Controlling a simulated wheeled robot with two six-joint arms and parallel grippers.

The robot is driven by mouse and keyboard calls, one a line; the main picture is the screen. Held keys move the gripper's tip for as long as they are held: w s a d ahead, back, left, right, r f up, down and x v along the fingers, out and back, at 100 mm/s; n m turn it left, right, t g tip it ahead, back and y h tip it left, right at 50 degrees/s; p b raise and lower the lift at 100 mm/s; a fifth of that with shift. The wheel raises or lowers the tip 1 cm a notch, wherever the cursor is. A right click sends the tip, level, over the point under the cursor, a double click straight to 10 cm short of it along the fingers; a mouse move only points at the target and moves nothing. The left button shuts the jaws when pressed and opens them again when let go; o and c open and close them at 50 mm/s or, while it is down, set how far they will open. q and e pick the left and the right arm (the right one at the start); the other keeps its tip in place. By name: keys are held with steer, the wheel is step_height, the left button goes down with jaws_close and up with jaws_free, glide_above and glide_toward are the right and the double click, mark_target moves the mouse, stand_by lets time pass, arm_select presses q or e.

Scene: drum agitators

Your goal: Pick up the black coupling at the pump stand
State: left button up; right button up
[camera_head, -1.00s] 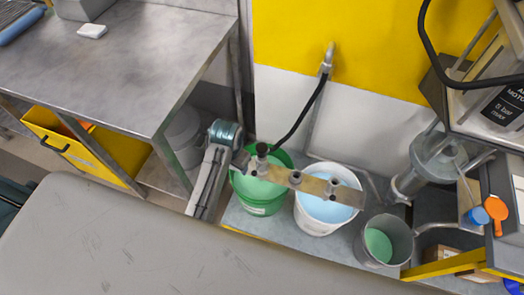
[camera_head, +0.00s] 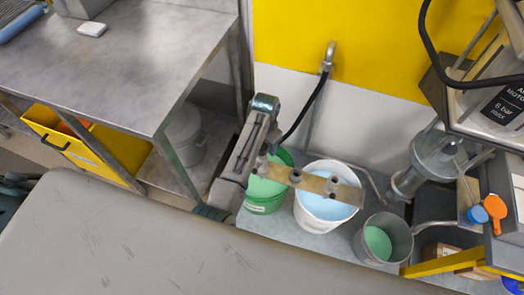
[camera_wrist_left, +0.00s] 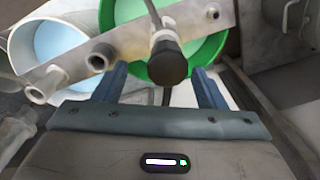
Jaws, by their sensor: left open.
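The black coupling (camera_wrist_left: 168,65) shows in the left wrist view as a short dark cylinder at one end of the metal bar (camera_wrist_left: 120,45) over the green bucket (camera_wrist_left: 205,50). In the head view, the bar (camera_head: 312,184) spans the green bucket (camera_head: 264,198) and the white bucket (camera_head: 322,222), and my left arm largely covers the coupling. My left gripper (camera_wrist_left: 160,76) is open, with its blue fingers to either side of the coupling in the wrist picture. Whether they are level with it, I cannot tell. My right gripper is out of view.
A black hose (camera_head: 305,112) runs from a wall pipe down near the coupling. A grey bucket (camera_head: 384,238) stands at right of the buckets. A steel table (camera_head: 120,60) fills the upper left, and a grey surface (camera_head: 180,245) lies in front.

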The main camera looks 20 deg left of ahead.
arm_select(q)
steer(key=f, duration=0.2)
steer(key=a+f+p, duration=0.1)
steer(key=f, duration=0.1)
steer(key=shift+s+f, duration=0.1)
steer(key=shift+s, duration=0.05)
steer(key=shift+f, duration=0.65)
steer(key=shift+r, duration=0.1)
steer(key=c, duration=1.3)
steer(key=shift+r, duration=0.1)
